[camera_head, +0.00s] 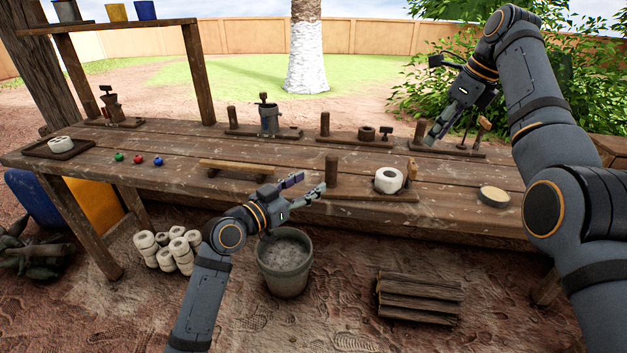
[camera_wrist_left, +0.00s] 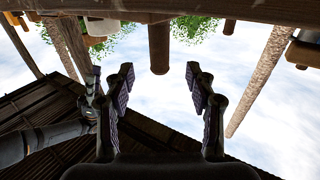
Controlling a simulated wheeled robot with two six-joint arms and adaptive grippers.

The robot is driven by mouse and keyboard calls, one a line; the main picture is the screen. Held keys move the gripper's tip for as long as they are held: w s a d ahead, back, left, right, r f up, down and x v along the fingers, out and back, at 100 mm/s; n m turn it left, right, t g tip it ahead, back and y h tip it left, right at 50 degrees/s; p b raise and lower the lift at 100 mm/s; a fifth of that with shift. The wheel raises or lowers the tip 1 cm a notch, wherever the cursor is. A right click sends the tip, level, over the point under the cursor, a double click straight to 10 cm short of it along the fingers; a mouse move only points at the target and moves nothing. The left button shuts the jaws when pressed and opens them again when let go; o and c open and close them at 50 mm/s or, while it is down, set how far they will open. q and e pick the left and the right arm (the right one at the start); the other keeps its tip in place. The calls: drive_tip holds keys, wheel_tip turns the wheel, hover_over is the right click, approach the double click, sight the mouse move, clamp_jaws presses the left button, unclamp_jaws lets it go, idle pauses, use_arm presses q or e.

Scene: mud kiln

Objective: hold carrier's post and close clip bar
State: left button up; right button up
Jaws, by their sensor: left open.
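A wooden carrier (camera_head: 345,195) lies at the front edge of the bench, with an upright brown post (camera_head: 331,168) at its left end. A white ring (camera_head: 389,180) sits on it, and a small brown upright piece, perhaps the clip bar (camera_head: 411,168), stands at its right end. My left gripper (camera_head: 311,184) is open and empty, just left of and in front of the post. In the left wrist view, the post (camera_wrist_left: 159,48) shows upside down, beyond and between the open fingers (camera_wrist_left: 160,85). My right gripper (camera_head: 438,128) is above the back right of the bench; its finger gap is unclear.
Several other carriers stand along the back, including one (camera_head: 450,147) below my right gripper. A wooden bar on feet (camera_head: 250,168) lies left of my left gripper. A round tin (camera_head: 493,196) is at the right. A bucket (camera_head: 286,265) stands below the bench.

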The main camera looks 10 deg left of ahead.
sight(327, 172)
use_arm(q)
drive_tip(key=x, duration=1)
drive_tip(key=shift+s, duration=0.1)
clamp_jaws()
idle(0.4)
